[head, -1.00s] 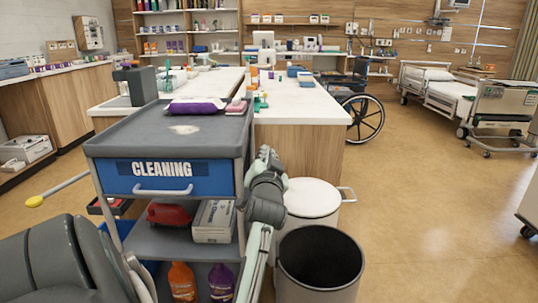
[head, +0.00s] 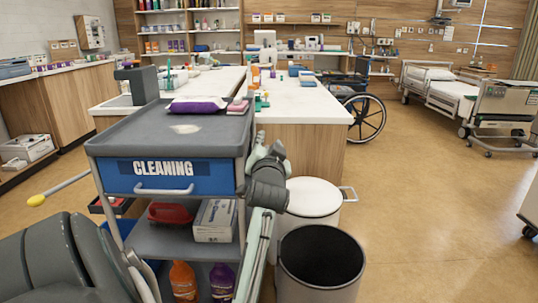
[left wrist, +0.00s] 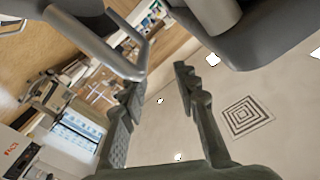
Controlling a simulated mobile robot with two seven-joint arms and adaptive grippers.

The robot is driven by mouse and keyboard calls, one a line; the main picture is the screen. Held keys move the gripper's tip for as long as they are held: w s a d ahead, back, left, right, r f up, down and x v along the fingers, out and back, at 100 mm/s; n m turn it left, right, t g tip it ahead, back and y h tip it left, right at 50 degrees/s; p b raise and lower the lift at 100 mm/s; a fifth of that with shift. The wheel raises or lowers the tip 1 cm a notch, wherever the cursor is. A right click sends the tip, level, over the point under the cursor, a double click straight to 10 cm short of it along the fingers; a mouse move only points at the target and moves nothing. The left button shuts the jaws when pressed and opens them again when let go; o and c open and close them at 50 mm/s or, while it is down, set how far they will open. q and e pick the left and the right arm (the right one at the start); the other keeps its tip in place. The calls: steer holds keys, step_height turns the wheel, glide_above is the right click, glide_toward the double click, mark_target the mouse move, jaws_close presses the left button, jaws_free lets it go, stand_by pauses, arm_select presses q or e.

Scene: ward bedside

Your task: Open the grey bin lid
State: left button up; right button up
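A round bin (head: 312,200) with a pale closed lid and a side handle (head: 348,193) stands right of the cleaning cart. A light grey bin (head: 318,285) stands in front of it; its top is a dark round area that looks like an open mouth. My left gripper (head: 268,147) is raised between the cart's right side and the pale lid, pointing up and away, and touches neither bin visibly. In the left wrist view its two fingers (left wrist: 158,78) stand apart with nothing between them. My right gripper is not in view.
The cleaning cart (head: 115,143), with a blue drawer front and loaded shelves, stands close left of my left gripper. A wood-sided counter (head: 320,150) is behind the bins. A wheelchair (head: 365,115) stands farther back. The floor (head: 430,200) at right is clear.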

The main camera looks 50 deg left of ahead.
arm_select(q)
step_height(320, 180, up, 7)
steer(key=shift+f, duration=0.2)
stand_by(0.5)
steer(key=w+d+f+m+g+h, duration=0.15)
steer(key=d+f+h, duration=0.35)
steer(key=f, duration=0.9)
steer(key=w+d+f+m+g+h, duration=0.1)
steer(key=d+f+m+h, duration=0.2)
steer(key=d+f, duration=0.75)
steer(key=s+d+f+g+h, duration=0.1)
steer(key=s+d+f+g, duration=0.1)
steer(key=s+d+f, duration=0.2)
steer(key=s+d+f+g+h, duration=0.2)
steer(key=s+d+f, duration=0.2)
steer(key=s+f, duration=0.6)
steer(key=s+d+f+g+h, duration=0.1)
steer(key=s+d+f, duration=0.3)
steer(key=f, duration=1.3)
steer(key=s+m+g, duration=0.1)
steer(key=s, duration=0.3)
steer(key=shift+h, duration=0.3)
steer(key=shift+f+g, duration=0.1)
steer(key=shift+g, duration=0.15)
